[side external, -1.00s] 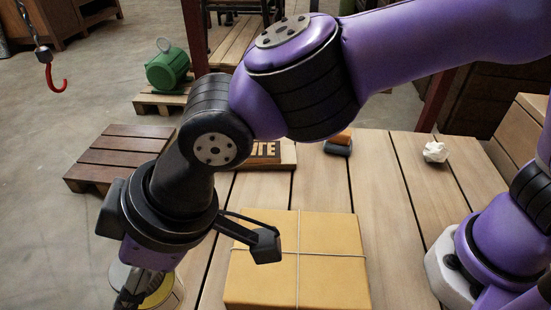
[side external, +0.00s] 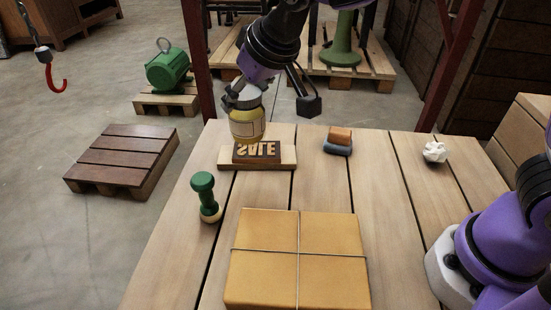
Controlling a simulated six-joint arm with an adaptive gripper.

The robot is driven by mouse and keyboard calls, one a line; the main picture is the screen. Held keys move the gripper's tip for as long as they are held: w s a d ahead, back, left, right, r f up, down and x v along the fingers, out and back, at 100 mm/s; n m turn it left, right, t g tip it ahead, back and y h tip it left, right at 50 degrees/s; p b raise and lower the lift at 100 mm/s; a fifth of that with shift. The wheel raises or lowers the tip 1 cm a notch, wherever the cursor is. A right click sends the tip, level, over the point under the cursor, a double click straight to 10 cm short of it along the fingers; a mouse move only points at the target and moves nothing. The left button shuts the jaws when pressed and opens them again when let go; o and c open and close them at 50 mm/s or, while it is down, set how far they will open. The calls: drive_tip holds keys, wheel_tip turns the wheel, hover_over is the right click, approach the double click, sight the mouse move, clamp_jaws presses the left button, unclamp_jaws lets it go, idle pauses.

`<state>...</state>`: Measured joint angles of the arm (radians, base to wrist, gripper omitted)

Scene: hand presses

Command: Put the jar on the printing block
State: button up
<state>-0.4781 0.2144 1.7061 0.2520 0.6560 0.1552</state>
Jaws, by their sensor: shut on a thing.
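The jar (side external: 247,125) has a yellowish body with a pale label and a grey lid. My gripper (side external: 243,97) is shut on it near the lid and holds it upright. The printing block (side external: 257,151) is dark with pale raised mirrored letters and sits on a light wooden board (side external: 285,164) at the far part of the table. The jar appears over the left part of the block and hides some of its back edge. I cannot tell whether the jar's base touches the block.
A tied yellow-brown parcel (side external: 270,265) lies at the table's front. A small orange-and-grey item (side external: 339,141) and a crumpled white paper (side external: 435,152) lie to the right. The table's middle right is clear.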

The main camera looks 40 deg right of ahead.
drive_tip(key=shift+w+d+f, duration=0.75)
drive_tip(key=shift+f, duration=0.6)
drive_tip(key=shift+w+d+f, duration=0.8)
drive_tip(key=shift+f, duration=0.5)
drive_tip(key=shift+w+d+f, duration=0.75)
drive_tip(key=shift+f, duration=0.6)
drive_tip(key=o, duration=1.4)
drive_tip(key=shift+f, duration=0.15)
drive_tip(key=shift+c, duration=0.2)
drive_tip(key=d+v, duration=0.1)
drive_tip(key=v, duration=1.2)
drive_tip(key=s+d+f, duration=0.1)
drive_tip(key=s+d, duration=0.3)
drive_tip(key=s, duration=0.4)
drive_tip(key=s+d+f+m+g, duration=0.1)
drive_tip(key=s+d, duration=0.3)
drive_tip(key=s, duration=0.4)
drive_tip(key=shift+s+f+h, duration=0.2)
drive_tip(key=shift+f+h, duration=0.1)
drive_tip(key=shift+f, duration=0.15)
